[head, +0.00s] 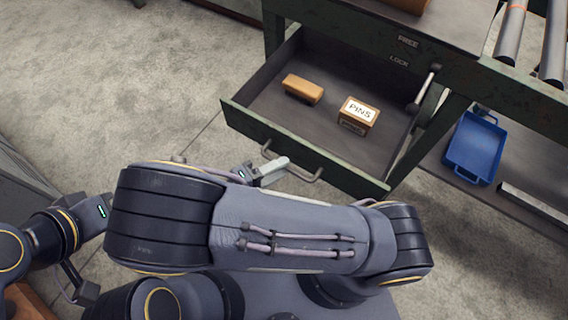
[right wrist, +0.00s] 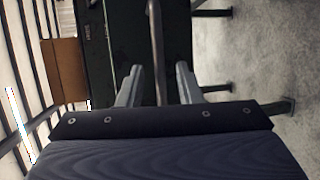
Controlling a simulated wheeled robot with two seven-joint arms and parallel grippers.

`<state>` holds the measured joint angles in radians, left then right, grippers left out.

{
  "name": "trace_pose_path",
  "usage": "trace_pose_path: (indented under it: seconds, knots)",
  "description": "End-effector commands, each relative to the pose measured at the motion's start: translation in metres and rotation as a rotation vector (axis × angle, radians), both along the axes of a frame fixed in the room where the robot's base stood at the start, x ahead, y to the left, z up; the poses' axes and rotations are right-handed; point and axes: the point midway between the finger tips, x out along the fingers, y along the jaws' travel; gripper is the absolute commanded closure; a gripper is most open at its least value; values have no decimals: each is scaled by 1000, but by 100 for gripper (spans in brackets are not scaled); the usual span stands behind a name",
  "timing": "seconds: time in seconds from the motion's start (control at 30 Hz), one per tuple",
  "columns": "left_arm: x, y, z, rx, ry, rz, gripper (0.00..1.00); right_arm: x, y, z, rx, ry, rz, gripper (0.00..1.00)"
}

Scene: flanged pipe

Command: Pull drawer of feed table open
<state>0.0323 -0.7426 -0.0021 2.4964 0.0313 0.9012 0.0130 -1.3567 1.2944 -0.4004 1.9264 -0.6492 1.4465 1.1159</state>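The drawer (head: 300,150) of the green feed table (head: 455,75) stands pulled out, its inside exposed. A bar handle (head: 300,176) runs along its front. My right gripper (head: 272,166) is at this handle, near its left end. In the right wrist view, the handle bar (right wrist: 157,45) passes between the two spread fingers of my right gripper (right wrist: 158,85), with a gap on each side. My left arm is at the left edge of the head view; the fingers of the left gripper cannot be made out.
A brown block (head: 303,88) and a box labelled PINS (head: 358,113) lie in the drawer. A lever (head: 425,90) is beside FREE and LOCK labels. A blue tray (head: 474,147) sits on the lower shelf. The floor left of the drawer is clear.

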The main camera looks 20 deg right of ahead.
Motion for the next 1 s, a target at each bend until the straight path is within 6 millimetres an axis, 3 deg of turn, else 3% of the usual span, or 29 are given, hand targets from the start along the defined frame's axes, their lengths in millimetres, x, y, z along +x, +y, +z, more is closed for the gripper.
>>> trace_pose_path:
  seconds: [0.1, 0.33, 1.0]
  knots:
    - [0, 0, 1, 0, 0, 0, 100, -6, 22, 4, 3, -2, 3, 68]
    - [0, 0, 2, 0, 0, 0, 100, -15, 47, 9, 1, -1, 1, 68]
    - [0, 0, 2, 0, 0, 0, 100, -16, 50, 10, 6, 5, -5, 68]
